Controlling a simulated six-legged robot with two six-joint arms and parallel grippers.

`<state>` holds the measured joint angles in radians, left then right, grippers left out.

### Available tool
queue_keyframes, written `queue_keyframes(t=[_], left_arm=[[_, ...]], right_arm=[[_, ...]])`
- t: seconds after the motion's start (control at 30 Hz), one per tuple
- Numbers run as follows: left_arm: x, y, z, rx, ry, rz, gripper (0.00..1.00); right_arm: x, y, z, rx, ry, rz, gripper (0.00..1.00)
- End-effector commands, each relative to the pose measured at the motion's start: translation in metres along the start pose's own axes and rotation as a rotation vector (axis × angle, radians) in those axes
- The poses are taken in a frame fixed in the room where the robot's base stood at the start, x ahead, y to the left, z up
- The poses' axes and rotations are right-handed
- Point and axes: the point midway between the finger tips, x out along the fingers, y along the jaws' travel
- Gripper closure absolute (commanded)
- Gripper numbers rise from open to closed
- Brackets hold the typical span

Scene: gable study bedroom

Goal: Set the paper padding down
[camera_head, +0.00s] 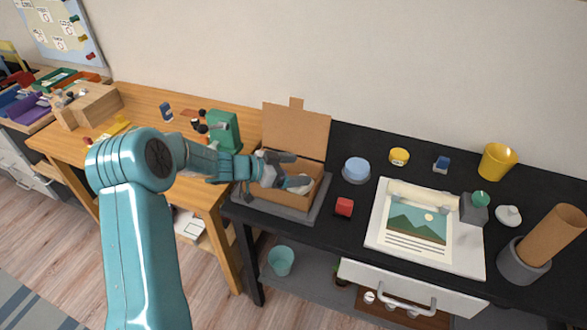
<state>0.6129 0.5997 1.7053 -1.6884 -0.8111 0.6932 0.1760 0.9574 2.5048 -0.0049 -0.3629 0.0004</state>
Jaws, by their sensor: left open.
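My left gripper (293,170) reaches in from the left over the open cardboard box (290,199). Its jaws are open, one finger toward the back of the box and one toward the front. The box's lid (296,130) stands raised at the back. Something pale grey shows at the lower finger inside the box; I cannot tell whether it is the paper padding or part of the gripper. The gripper and box walls hide much of the box's inside. My right gripper is not in view.
The box stands on a grey mat (262,206) on the black table (335,232). A red block (344,207), a blue round tin (356,170) and a landscape print (416,226) lie to the right. A wooden desk (145,108) with a green object (225,130) adjoins at left.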

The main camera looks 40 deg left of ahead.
Motion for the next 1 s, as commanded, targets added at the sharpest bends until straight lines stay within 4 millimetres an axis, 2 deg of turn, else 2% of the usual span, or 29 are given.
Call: queue_keyframes(t=[0.17,0.5,0.63,0.8,1.0], left_arm=[[-0.009,-0.001,-0.004,0.000,0.000,-0.003,0.13],[-0.084,-0.001,-0.004,-0.001,0.000,-0.005,0.13],[-0.107,-0.001,-0.004,0.000,-0.001,-0.004,0.13],[-0.120,0.000,-0.003,-0.001,0.000,-0.001,0.13],[-0.122,0.000,-0.004,0.000,0.000,0.001,0.13]], right_arm=[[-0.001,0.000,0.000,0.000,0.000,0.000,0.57],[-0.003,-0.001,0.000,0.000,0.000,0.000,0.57],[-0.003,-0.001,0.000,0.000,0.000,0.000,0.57],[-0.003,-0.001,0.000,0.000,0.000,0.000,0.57],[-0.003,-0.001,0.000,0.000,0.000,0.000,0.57]])
